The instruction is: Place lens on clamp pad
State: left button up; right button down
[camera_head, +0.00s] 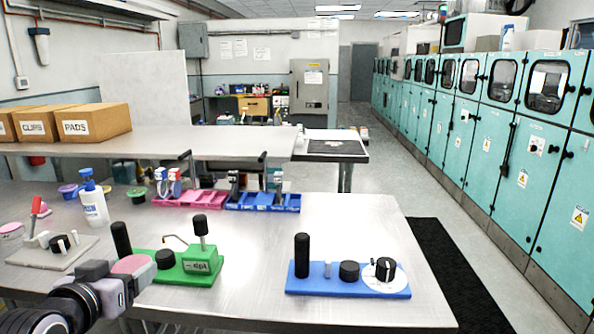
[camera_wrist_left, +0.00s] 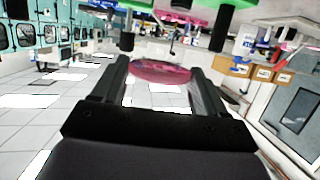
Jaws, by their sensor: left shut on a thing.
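A pink round lens (camera_head: 131,264) is between the fingers of my left gripper (camera_head: 128,277), over the table's front left. In the left wrist view the lens (camera_wrist_left: 160,72) shows as a translucent pink disc pinched between both fingers (camera_wrist_left: 162,82). Just right of it stands a green fixture (camera_head: 200,268) with black knobs and a bent metal rod. A grey plate (camera_head: 38,255) with a red-handled clamp (camera_head: 37,212) lies at the left. A blue fixture (camera_head: 335,284) with black knobs and a white disc (camera_head: 397,277) is at the right. I cannot tell which part is the clamp pad. My right gripper is out of view.
A white bottle with a blue cap (camera_head: 94,205) stands behind the gripper. A pink tray (camera_head: 190,198) and a blue tray (camera_head: 262,202) lie at the back. Boxes marked PADS (camera_head: 97,128) sit on the shelf. The table between green and blue fixtures is clear.

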pick_arm(q)
jog(key=s+d+f, duration=0.8)
jog(key=s+f, duration=0.3)
jog(key=f, duration=0.2)
jog(key=shift+s, duration=0.35)
